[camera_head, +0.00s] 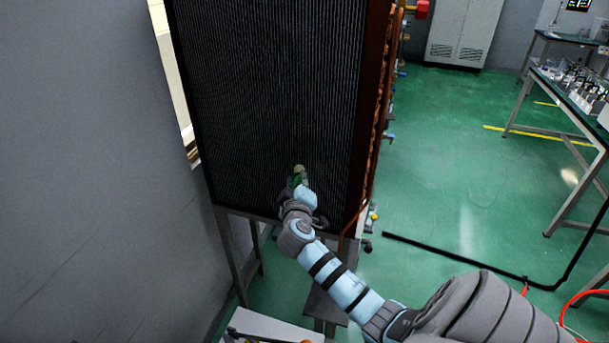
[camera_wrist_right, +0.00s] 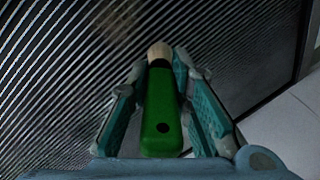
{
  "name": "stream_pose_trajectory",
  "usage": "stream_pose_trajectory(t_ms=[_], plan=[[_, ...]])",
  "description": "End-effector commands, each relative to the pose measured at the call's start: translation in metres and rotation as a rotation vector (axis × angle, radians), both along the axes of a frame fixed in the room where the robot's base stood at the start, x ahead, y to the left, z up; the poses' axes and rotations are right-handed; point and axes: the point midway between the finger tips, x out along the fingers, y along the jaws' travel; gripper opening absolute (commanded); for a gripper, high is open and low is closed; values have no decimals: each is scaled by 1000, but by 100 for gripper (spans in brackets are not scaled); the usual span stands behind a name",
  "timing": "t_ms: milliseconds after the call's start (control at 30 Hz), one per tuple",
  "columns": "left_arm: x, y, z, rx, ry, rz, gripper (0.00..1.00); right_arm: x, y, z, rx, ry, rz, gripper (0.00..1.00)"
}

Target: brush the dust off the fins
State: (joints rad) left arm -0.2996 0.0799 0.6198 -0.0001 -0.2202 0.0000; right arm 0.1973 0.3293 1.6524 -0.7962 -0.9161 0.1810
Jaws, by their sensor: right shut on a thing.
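The fins (camera_head: 270,90) are a tall dark panel of fine vertical ribs in the head view. They fill much of the right wrist view (camera_wrist_right: 60,70), where a brownish dust patch (camera_wrist_right: 118,18) shows at the top. My right gripper (camera_head: 299,186) is at the lower part of the fins, shut on a brush. In the right wrist view the brush's green handle (camera_wrist_right: 161,115) lies between the fingers, with a pale wooden end (camera_wrist_right: 159,52) toward the fins. The bristles are hidden, so I cannot tell if they touch. My left gripper is not in view.
Copper pipes (camera_head: 384,90) run along the unit's right edge. A grey wall (camera_head: 80,170) stands close on the left. A bench (camera_head: 560,95) with small items is at the right. A black bar (camera_head: 450,262) lies across the green floor, which is otherwise mostly clear.

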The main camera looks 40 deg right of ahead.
Motion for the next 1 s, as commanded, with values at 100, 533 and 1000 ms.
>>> stream_pose_trajectory(t_ms=[100,533,1000], plan=[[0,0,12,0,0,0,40,-2,0,12,-2,-1,0,0],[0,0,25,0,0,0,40,-35,-16,10,-3,0,0,0],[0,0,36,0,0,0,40,-68,-35,10,-3,0,0,0]])
